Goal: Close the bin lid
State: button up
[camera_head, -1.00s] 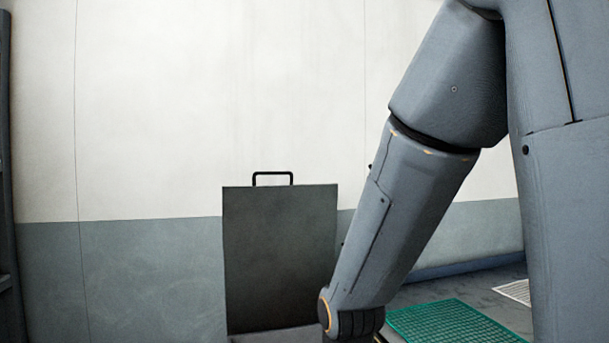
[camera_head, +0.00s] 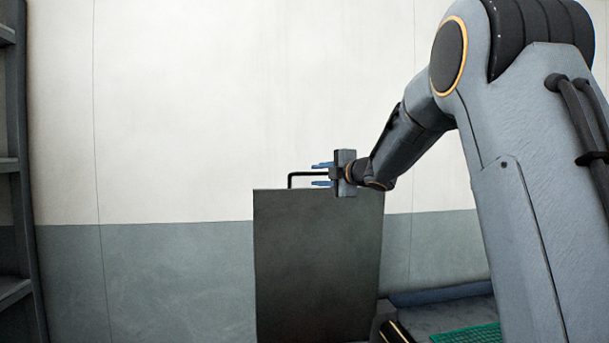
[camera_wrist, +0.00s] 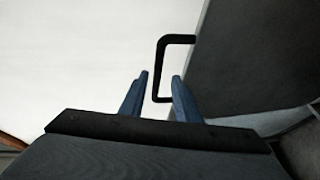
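The dark grey bin lid (camera_head: 318,265) stands raised and upright against the wall in the head view. Its black handle (camera_head: 290,178) sticks up from the top edge. My gripper (camera_head: 322,175) is at the lid's top edge, fingers pointing left, overlapping the right part of the handle in the picture. In the wrist view the blue fingers (camera_wrist: 156,95) are apart, with the handle (camera_wrist: 162,60) near the tip of the right finger and the lid (camera_wrist: 250,60) at the right. I cannot tell whether a finger touches the handle. The bin body is mostly out of view.
A shelf rack (camera_head: 18,165) stands at the left edge. The wall (camera_head: 180,110) is close behind the lid. A green grating (camera_head: 470,335) lies on the floor at lower right. The space left of the lid is clear.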

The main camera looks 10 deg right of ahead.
aim_at(306, 174)
jog(key=shift+w+r, duration=0.2)
jog(key=shift+p+x, duration=1.55)
jog(key=shift+x, duration=2.25)
grip_shut()
